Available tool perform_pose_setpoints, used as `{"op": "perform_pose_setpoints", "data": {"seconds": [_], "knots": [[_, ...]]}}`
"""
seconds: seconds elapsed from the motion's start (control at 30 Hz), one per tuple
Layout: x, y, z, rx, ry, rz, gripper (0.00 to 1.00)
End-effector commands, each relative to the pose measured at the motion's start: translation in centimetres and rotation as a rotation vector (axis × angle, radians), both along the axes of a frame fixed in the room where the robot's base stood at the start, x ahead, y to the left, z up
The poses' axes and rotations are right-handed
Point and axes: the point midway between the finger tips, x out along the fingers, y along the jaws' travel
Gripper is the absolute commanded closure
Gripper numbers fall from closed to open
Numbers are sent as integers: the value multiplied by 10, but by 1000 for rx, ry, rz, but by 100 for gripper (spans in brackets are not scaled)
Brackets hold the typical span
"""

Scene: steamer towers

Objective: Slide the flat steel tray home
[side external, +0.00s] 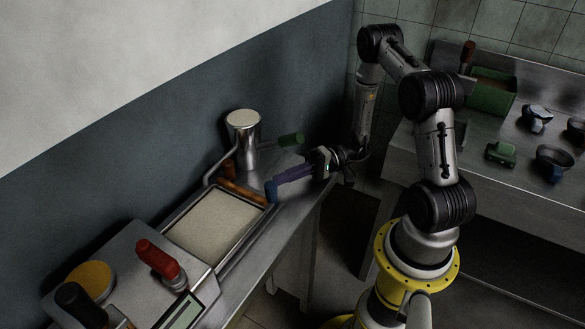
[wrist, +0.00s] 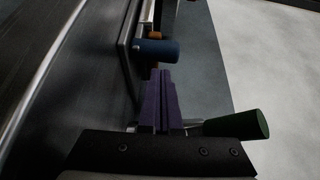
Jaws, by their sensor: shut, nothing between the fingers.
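The flat tray (side external: 268,215) lies at the bench's wall side, with a steel rim around a pale, level filling. My gripper (side external: 281,181) has long purple fingers, shut and empty, pointing left at the knob. In the wrist view, the fingertips (wrist: 158,72) are just below the knob; I cannot tell whether they touch it. An orange-brown bar (side external: 243,191) lies along the tray's far end. The tray's underside is hidden.
A steel canister (side external: 243,150) and a green handle (side external: 291,140) stand beyond the tray. A scale-like unit with a red handle (side external: 160,260) stands at the front left. Another bench at right holds a green box (side external: 490,95) and bowls.

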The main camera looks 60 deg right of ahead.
Motion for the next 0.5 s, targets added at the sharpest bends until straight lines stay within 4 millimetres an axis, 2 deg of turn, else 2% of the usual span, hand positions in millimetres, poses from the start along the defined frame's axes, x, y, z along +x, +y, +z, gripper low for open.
{"op": "perform_pose_setpoints", "data": {"seconds": [0.13, 0.5], "knots": [[-2, 6, 0, 0, 0, -1, 100], [-2, 8, 0, 0, 0, -1, 100]]}}
